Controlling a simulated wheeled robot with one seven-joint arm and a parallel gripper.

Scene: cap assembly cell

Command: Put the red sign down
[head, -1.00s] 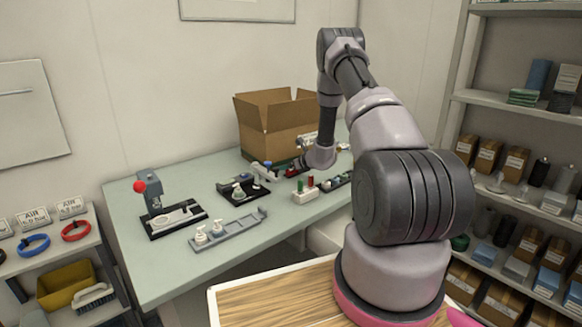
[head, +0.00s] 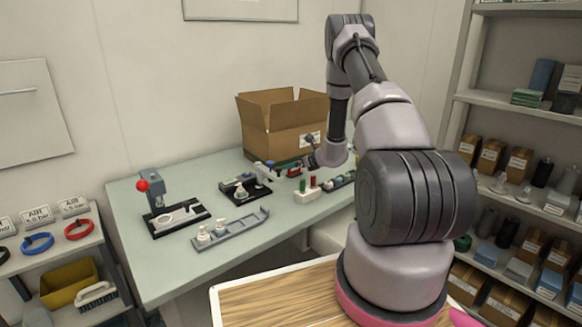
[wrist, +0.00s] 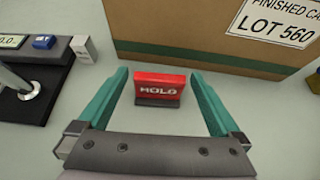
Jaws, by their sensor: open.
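The red sign (wrist: 160,86), lettered HOLD, stands upright on the pale green table in the wrist view, on a dark foot. My gripper (wrist: 159,73) is open, with one teal finger on each side of the sign and a clear gap to it on both sides. The sign appears apart from the fingers and rests on the table in front of the cardboard box. In the head view my gripper (head: 312,153) is above the table in front of the box, and the sign is too small there to tell clearly.
A large open cardboard box (head: 268,135) stands right behind the sign. A black-based device (wrist: 30,90) with a blue part is at left in the wrist view. A grey tray (head: 230,230), a press with a red knob (head: 160,200) and a white block (head: 307,194) share the table.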

